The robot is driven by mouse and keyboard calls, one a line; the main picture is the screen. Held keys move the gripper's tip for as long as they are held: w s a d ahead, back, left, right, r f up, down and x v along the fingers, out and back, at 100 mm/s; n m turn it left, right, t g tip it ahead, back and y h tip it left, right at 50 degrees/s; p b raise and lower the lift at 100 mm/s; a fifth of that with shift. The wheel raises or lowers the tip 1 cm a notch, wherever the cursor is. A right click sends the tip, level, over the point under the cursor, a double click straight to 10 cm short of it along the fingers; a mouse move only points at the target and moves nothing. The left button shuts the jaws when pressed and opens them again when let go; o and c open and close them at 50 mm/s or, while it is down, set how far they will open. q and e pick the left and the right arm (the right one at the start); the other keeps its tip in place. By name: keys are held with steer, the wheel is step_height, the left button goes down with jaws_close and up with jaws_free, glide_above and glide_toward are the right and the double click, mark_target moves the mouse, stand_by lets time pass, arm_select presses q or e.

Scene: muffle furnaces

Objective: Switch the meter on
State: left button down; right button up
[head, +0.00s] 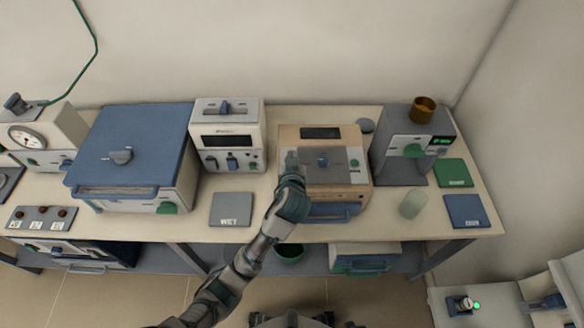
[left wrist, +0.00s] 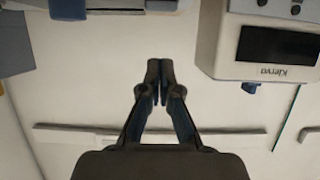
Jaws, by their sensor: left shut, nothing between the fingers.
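No label that I can read says which device is the meter. A white box (head: 228,162) with a dark display (head: 227,141) and small controls below it stands at the back centre. It also shows upside down in the left wrist view (left wrist: 212,45), with a blank display. Right of it is a tan box (head: 285,137) with a dark display (head: 320,133), a grey panel and a blue knob (head: 323,160). My left gripper (head: 291,158) is shut and empty in front of the tan box's left side, hiding part of it; its fingertips (left wrist: 154,82) meet. My right gripper is not in view.
A blue-lidded furnace (head: 130,150) stands left. A grey device (head: 395,165) with a lit green display stands right, carrying a brown cup (head: 423,108). A pale cup (head: 412,204) and a grey WET mat (head: 231,208) lie near the bench's front. Wall behind.

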arm_select(q)
step_height(320, 180, down, 4)
steer(key=shift+w+r, duration=0.1)
steer(key=shift+f, duration=0.25)
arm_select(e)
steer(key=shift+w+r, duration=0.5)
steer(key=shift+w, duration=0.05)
arm_select(q)
steer(key=shift+f+b, duration=0.1)
steer(key=shift+b, duration=0.25)
steer(key=shift+f+t+b, duration=0.4)
steer(key=shift+f+b, duration=0.15)
steer(key=shift+b, duration=0.2)
steer(key=shift+r, duration=0.35)
steer(key=shift+p, duration=0.3)
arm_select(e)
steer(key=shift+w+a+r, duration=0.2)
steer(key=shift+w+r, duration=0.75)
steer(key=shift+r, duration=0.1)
arm_select(q)
steer(key=shift+r, duration=0.1)
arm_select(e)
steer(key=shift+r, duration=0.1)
